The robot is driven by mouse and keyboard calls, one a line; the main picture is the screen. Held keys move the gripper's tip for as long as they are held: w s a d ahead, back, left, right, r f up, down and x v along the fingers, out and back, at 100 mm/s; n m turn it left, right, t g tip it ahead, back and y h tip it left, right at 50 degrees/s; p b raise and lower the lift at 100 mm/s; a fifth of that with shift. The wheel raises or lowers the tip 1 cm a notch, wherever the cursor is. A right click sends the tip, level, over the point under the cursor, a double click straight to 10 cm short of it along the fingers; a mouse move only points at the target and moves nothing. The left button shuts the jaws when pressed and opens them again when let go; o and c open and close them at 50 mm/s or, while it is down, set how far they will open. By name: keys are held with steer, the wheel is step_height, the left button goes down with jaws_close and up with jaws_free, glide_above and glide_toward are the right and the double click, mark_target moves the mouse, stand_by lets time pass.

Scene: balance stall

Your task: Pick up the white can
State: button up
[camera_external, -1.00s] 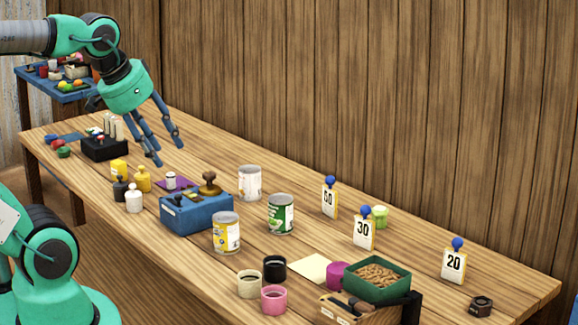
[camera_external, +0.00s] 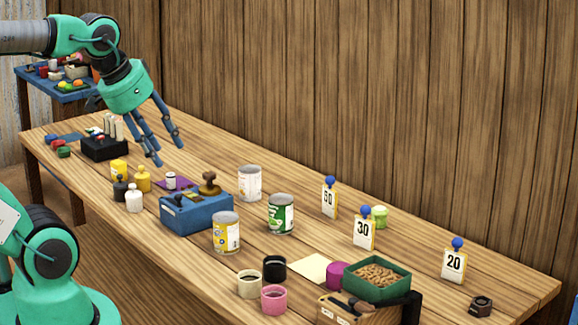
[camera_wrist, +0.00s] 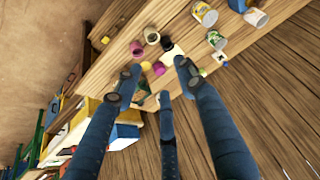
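The white can (camera_external: 250,183) stands upright on the wooden table, behind the blue box and left of the green-labelled can (camera_external: 281,214). My gripper (camera_external: 168,152) is high over the table's left part, up and to the left of the white can and apart from it. Its three fingers are spread, with nothing between them. In the wrist view my gripper (camera_wrist: 155,80) is also open and empty. A small pale can-like thing (camera_wrist: 255,17) shows there at the top right; I cannot tell whether it is the white can.
A yellow-labelled can (camera_external: 226,232) stands in front of the green-labelled one. The blue box (camera_external: 197,212) with a brown-knobbed weight is left of them. Price signs (camera_external: 330,198) stand along the back. Cups (camera_external: 274,299) and a green tray (camera_external: 385,292) are toward the front right.

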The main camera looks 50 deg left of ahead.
steer(key=o, duration=0.9)
steer(key=shift+w+r, duration=0.1)
